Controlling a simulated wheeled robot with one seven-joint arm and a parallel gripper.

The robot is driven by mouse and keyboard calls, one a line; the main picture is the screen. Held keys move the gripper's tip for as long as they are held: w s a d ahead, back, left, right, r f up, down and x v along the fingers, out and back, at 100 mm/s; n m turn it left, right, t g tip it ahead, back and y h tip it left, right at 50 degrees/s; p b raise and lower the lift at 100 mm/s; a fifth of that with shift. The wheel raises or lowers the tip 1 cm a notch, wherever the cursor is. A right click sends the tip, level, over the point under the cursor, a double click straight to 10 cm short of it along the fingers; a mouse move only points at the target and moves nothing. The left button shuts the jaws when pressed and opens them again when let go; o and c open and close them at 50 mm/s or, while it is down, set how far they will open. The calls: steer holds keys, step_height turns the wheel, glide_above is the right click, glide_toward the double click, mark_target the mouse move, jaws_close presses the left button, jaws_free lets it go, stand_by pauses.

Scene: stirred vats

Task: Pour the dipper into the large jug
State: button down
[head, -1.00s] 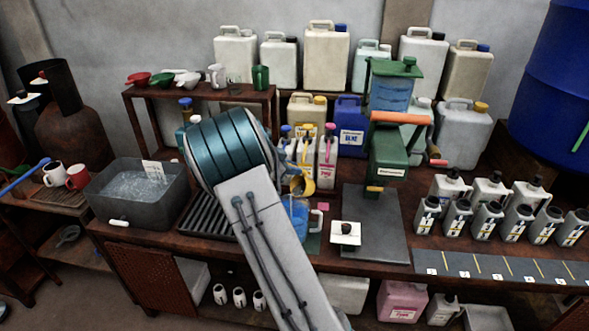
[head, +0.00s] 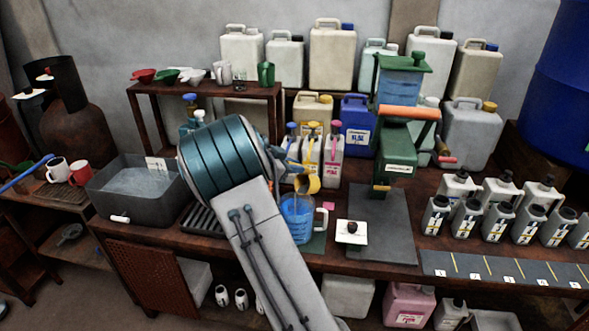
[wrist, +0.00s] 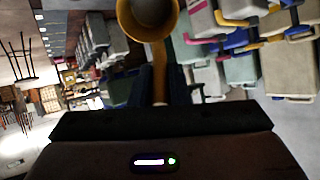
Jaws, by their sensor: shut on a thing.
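The dipper is a yellow cup (head: 312,184) on a handle. In the head view it hangs just above the large jug, tilted, its dark mouth toward the jug. In the wrist view its round cup (wrist: 150,14) shows at the top, with the handle running down between the fingers. My gripper (head: 287,168) is shut on the handle; its dark fingers show in the wrist view (wrist: 163,85). The large jug (head: 297,218) is clear, holds blue liquid, and stands upright on a dark green mat, partly behind my arm. Whether liquid is falling is too small to tell.
Bottles with pump tops (head: 332,160) stand close behind the dipper. A green dispenser (head: 398,165) stands to the right, and a white square piece with a dark knob (head: 351,232) lies nearer. A grey water basin (head: 125,198) is at the left.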

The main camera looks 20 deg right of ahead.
steer(key=shift+s+a+f+t+h+b, duration=0.2)
steer(key=shift+a+f+h+b, duration=0.6)
steer(key=shift+b, duration=2.45)
steer(key=shift+s+a+f+t+h+b, duration=0.15)
steer(key=shift+a+f+h+b, duration=0.6)
steer(key=shift+b, duration=2.5)
steer(key=shift+s+a+f+h+b, duration=0.15)
steer(key=shift+a+h+b, duration=0.5)
steer(key=shift+b, duration=1.1)
steer(key=shift+s+a+f+h+b, duration=0.1)
steer(key=shift+a+h+b, duration=0.55)
steer(key=shift+b, duration=1.1)
steer(key=shift+s+a+f+t+h+b, duration=0.15)
steer(key=shift+a+h+b, duration=0.35)
steer(key=shift+b, duration=1)
steer(key=shift+a+t+h+b, duration=0.25)
steer(key=shift+h+b, duration=0.4)
steer(key=shift+b, duration=0.85)
steer(key=shift+s+a+h+b, duration=0.1)
steer(key=shift+a+h+b, duration=0.8)
steer(key=shift+b, duration=1.55)
